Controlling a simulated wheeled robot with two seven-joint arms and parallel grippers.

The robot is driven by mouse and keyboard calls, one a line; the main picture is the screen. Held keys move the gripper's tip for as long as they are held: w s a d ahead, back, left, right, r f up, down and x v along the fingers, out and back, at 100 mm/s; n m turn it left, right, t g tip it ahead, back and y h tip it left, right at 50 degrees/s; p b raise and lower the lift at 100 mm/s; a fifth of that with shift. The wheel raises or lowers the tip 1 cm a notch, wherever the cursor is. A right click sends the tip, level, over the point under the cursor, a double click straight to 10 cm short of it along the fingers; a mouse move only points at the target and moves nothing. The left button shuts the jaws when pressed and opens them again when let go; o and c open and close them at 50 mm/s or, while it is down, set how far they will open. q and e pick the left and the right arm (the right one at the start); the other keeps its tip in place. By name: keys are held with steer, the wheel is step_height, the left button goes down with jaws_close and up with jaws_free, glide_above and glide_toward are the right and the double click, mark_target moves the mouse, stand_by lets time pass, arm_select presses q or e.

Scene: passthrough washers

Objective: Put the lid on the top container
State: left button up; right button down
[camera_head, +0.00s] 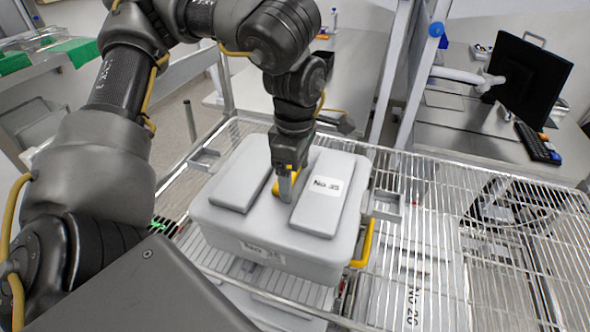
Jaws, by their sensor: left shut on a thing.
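A light grey lid (257,217) with two raised panels and a "No.35" label lies over the top of the grey container (220,233). The container stands on a wire rack and has a yellow clasp (364,243) on its right side. My left gripper (285,190) reaches down between the two panels and is shut on the yellow handle of the lid. The fingers hide part of the handle. I cannot tell whether the lid is fully seated along its far edge. My right gripper is not in view.
The wire rack (475,213) extends to the right, with open mesh and free room there. A lower grey container (262,312) shows beneath the top one.

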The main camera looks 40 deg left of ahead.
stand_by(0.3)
arm_select(q)
steer(key=o, duration=1.5)
steer(key=shift+c, duration=0.2)
steer(key=shift+r, duration=0.1)
step_height(320, 180, up, 3)
steer(key=p, duration=0.3)
steer(key=shift+r, duration=1.95)
